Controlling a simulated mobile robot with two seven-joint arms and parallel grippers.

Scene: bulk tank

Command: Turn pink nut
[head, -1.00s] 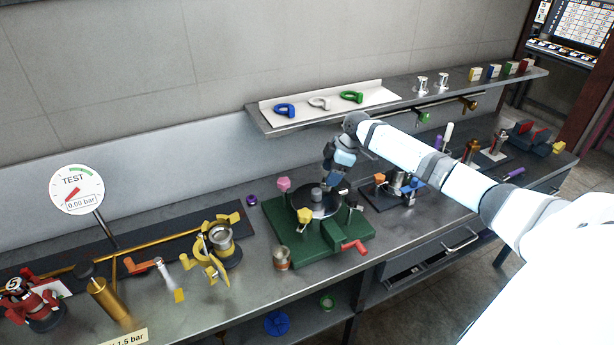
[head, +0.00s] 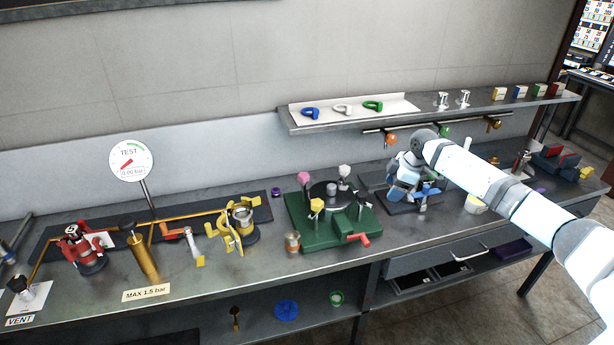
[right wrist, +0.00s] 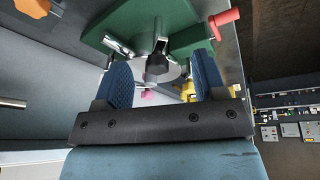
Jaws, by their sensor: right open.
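The pink nut (head: 303,178) is a small knob on a post at the back left of the green fixture (head: 296,232). My right gripper (head: 402,194) is to the right of the fixture, apart from the pink nut, above the small blue-handled device. In the right wrist view its two blue fingers (right wrist: 163,70) are open with nothing held between them. The disc with its dark central hub shows beyond the gap. My left gripper is not in view.
The fixture also carries a yellow knob (head: 316,205), a white knob (head: 344,171) and a red handle (head: 358,239). A shelf (head: 300,124) with coloured rings hangs behind. Yellow pipework and a gauge (head: 131,161) stand left.

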